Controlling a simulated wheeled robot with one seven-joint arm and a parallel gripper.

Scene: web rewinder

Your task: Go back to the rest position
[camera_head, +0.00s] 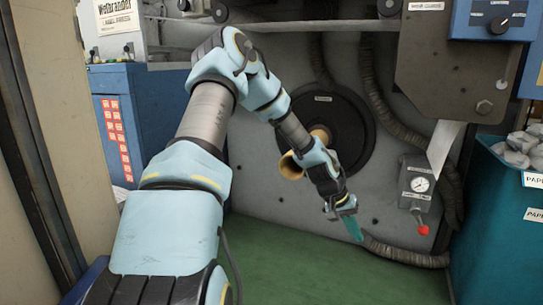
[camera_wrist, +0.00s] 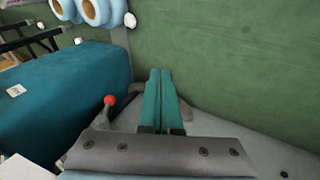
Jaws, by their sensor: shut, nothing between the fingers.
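My gripper (camera_head: 353,228) hangs at the end of my arm in front of the machine's grey panel, pointing down toward the green floor. In the wrist view its two teal fingers (camera_wrist: 158,100) lie together, shut with nothing between them. A tan cardboard core (camera_head: 291,166) sticks out from the black round hub (camera_head: 350,130) on the panel, partly hidden behind my arm. My gripper is below and to the right of the core, apart from it.
A gauge box (camera_head: 417,184) with a red knob (camera_head: 423,230) is right of my gripper. A teal bin (camera_head: 490,245) of crumpled paper stands at the right. A blue cabinet (camera_head: 150,110) stands at the left. The green floor (camera_head: 300,270) below is clear.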

